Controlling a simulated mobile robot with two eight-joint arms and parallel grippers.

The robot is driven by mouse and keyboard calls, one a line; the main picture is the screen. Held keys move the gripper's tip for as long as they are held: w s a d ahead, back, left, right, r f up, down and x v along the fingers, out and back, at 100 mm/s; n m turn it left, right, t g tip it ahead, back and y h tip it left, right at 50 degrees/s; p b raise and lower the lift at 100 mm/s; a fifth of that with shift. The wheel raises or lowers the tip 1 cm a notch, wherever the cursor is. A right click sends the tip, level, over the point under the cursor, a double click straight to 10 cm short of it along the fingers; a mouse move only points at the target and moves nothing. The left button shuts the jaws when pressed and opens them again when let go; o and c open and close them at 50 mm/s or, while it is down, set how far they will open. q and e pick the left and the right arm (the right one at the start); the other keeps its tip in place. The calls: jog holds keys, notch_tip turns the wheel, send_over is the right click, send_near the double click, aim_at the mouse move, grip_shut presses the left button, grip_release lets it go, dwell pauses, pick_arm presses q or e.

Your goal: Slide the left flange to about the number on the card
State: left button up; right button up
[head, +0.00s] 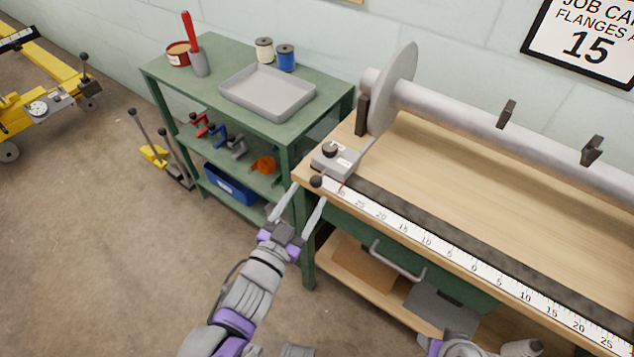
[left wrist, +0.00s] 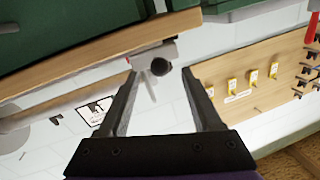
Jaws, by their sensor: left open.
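The left flange is a grey disc (head: 396,88) standing around the metal beam, joined by a bar to a grey carriage block (head: 338,160) at the bench's left end. A black ball knob (head: 316,182) sticks out at the block's front; it also shows in the left wrist view (left wrist: 161,67). A red pointer lies near the 30 mark of the white scale (head: 450,255). The job card (head: 583,42) reads 15. My left gripper (head: 307,194) is open, its fingertips near the knob, which appears between them in the wrist view. Contact cannot be told.
The wooden bench (head: 470,190) has a dark rail along the scale. Two dark brackets stand on the beam (head: 460,108). A green shelf unit (head: 215,60) with a grey tray (head: 268,92) stands left. A drawer handle (head: 398,262) projects below the scale.

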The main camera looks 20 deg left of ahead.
aim_at(316, 182)
pick_arm(q)
jog(key=w, duration=0.3)
jog(key=w+d+b, duration=0.1)
jog(key=w, duration=0.1)
jog(key=shift+w, duration=0.25)
grip_shut()
jog(key=shift+a, duration=0.1)
dwell(1.1)
